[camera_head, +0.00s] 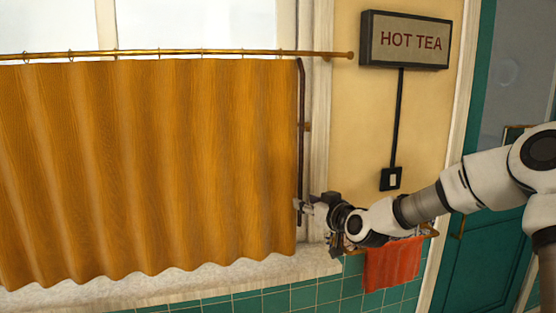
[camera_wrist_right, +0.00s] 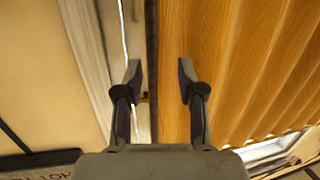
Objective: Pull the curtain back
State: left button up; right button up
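The orange curtain (camera_head: 150,170) hangs closed across the window from rings on a brass rod (camera_head: 200,53). A dark upright bar (camera_head: 301,100) runs down the curtain's right edge. My right gripper (camera_head: 303,206) is at the lower part of this edge. In the right wrist view, my right gripper (camera_wrist_right: 160,72) is open. The dark bar (camera_wrist_right: 151,40) and the edge of the curtain (camera_wrist_right: 230,60) show between its two fingers in the picture. I cannot tell whether they touch. My left gripper is not in view.
A white sill (camera_head: 180,290) runs below the curtain, with the window frame (camera_head: 318,100) at its right. A HOT TEA sign (camera_head: 410,40) and a switch (camera_head: 391,179) are on the wall. A red towel (camera_head: 392,266) hangs below my right arm. A green door (camera_head: 480,265) is at right.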

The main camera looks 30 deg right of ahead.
jog(key=t, duration=0.2)
send_near(302, 166)
jog(key=w+r, duration=0.1)
jog(key=w, duration=0.2)
jog(key=shift+m, duration=0.3)
jog(key=w, duration=0.2)
jog(key=w+p, duration=0.1)
jog(key=w, duration=0.1)
jog(key=w+p, duration=0.1)
jog(key=w, duration=0.2)
jog(key=shift+w+d+f, duration=0.1)
jog(key=shift+d+f, duration=0.15)
jog(key=shift+f, duration=0.05)
jog(key=shift+w+p, duration=0.25)
jog(key=shift+p, duration=0.05)
jog(key=shift+s+a+r, duration=0.1)
jog(key=shift+s+r, duration=0.05)
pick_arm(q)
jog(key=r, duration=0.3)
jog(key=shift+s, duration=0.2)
pick_arm(e)
grip_shut()
